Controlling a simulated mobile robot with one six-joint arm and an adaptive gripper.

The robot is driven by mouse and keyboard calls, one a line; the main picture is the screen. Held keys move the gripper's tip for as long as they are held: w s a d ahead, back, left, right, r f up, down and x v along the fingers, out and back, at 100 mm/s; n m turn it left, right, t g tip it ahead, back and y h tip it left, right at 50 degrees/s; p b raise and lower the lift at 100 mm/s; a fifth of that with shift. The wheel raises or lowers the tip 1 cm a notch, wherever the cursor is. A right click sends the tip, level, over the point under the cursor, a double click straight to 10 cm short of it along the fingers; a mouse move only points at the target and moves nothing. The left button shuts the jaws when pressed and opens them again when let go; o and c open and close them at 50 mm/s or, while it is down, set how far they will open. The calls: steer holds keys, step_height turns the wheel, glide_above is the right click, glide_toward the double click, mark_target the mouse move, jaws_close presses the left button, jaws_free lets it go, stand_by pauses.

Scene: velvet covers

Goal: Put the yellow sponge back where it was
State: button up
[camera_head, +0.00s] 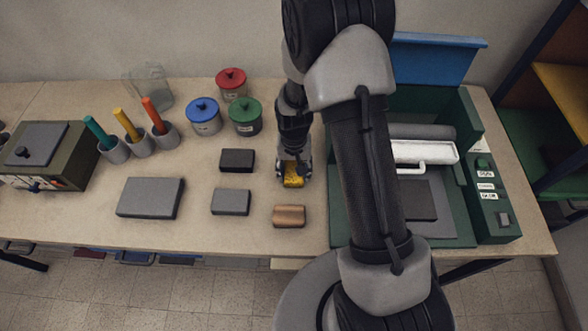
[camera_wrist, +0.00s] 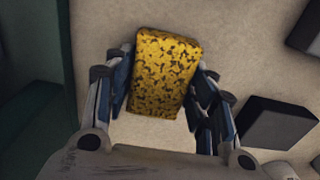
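The yellow sponge (camera_head: 293,180) has dark speckles and sits at my gripper (camera_head: 294,168), over the middle of the table just left of the green machine. In the wrist view the sponge (camera_wrist: 165,73) lies between the two fingers of my gripper (camera_wrist: 162,90), which reach along both its sides and look closed on it. Its lower end is near the gripper's body. I cannot tell whether the sponge touches the table or is held just above it.
A dark block (camera_head: 237,160), a grey block (camera_head: 231,202) and a brown striped block (camera_head: 289,216) lie nearby. A larger grey block (camera_head: 151,198) is further left. Lidded pots, including a green-lidded one (camera_head: 245,115), stand behind. The green machine (camera_head: 488,210) is at right.

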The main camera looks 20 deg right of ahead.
steer(key=o, duration=0.4)
steer(key=shift+r, duration=0.1)
step_height(320, 180, up, 12)
steer(key=p, duration=0.4)
step_height(320, 180, up, 11)
steer(key=t, duration=0.1)
glide_above(297, 177)
steer(key=s+r+n+t, duration=0.1)
steer(key=s+r, duration=0.3)
steer(key=s, duration=0.2)
steer(key=s+r+n+t, duration=0.1)
steer(key=s+r, duration=0.4)
steer(key=s, duration=0.1)
steer(key=s+r+n+t, duration=0.1)
steer(key=s+r, duration=0.3)
steer(key=s, duration=0.2)
steer(key=shift+s+r+n+t, duration=0.3)
steer(key=shift+s, duration=0.1)
